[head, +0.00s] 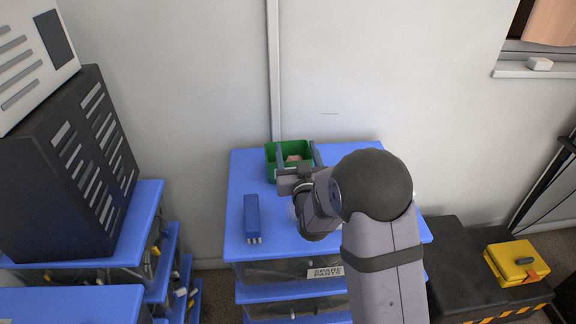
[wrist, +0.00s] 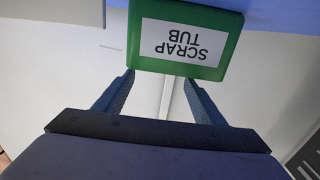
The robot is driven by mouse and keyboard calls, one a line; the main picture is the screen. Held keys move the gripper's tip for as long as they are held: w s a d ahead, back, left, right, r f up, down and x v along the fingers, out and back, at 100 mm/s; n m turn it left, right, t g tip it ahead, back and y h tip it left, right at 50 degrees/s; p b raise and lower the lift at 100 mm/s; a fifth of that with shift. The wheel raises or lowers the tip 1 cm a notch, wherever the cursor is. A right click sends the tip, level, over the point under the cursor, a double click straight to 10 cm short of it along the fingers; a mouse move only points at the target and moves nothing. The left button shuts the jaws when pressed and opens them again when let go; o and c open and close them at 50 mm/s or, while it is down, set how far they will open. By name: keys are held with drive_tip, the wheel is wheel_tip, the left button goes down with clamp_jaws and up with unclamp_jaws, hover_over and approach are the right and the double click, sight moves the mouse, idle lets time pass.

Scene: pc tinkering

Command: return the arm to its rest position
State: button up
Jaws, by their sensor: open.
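My gripper (head: 298,156) is at the back of the blue-topped cabinet, over or against the green tub (head: 272,149). Its two fingers are spread with nothing between them. In the wrist view my gripper (wrist: 159,80) is open, and the green tub (wrist: 232,40) with an upside-down "SCRAP TUB" label lies just beyond the fingertips. I cannot tell whether the fingers touch the tub. A small pinkish-brown thing (head: 293,158) shows inside the tub. My arm reaches in from the lower right and hides part of the cabinet top.
A blue block with pale prongs (head: 252,217) lies on the cabinet top (head: 240,180), left of my arm. A dark vented case (head: 65,165) stands at the left. A yellow box (head: 512,262) sits on a dark chest at the right. The wall is close behind the tub.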

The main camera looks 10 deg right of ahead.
drive_tip(key=shift+r, duration=0.1)
idle(0.3)
drive_tip(key=s+d+r+g+p, duration=0.1)
drive_tip(key=s+g+p, duration=0.5)
drive_tip(key=s, duration=0.6)
drive_tip(key=s+d+r+g+p, duration=0.2)
drive_tip(key=s+g+p, duration=0.4)
drive_tip(key=s, duration=0.7)
drive_tip(key=s+d+r+g+p, duration=0.2)
drive_tip(key=s+g+p, duration=0.4)
drive_tip(key=s, duration=0.6)
drive_tip(key=shift+s+d+r+p, duration=0.25)
drive_tip(key=shift+r+p, duration=0.15)
drive_tip(key=shift+p, duration=0.05)
